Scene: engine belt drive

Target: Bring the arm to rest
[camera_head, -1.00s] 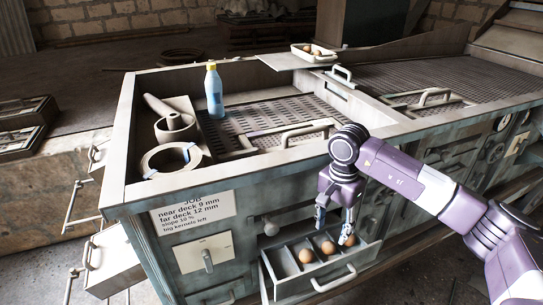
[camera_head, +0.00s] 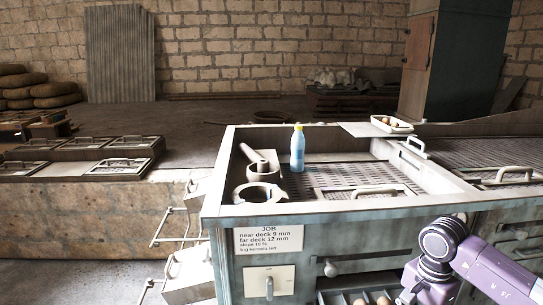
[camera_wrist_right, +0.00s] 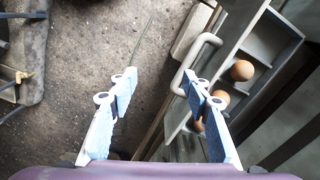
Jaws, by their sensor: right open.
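My right arm (camera_head: 490,270) is purple and grey and reaches in from the lower right in the head view. In the right wrist view my right gripper (camera_wrist_right: 162,92) is open, with two blue-white fingers wide apart. The right finger overlaps the view of the open drawer (camera_wrist_right: 262,25), so contact cannot be told. Brown balls (camera_wrist_right: 242,70) lie in the drawer. My left gripper is not in view.
The metal bench has a job label (camera_head: 268,240), a blue bottle (camera_head: 297,148) and a ring (camera_head: 258,194) on its left side. A small tray (camera_head: 392,125) with brown balls stands at the back. Open drawers jut out left of the bench. Bare floor (camera_wrist_right: 90,60) shows below the gripper.

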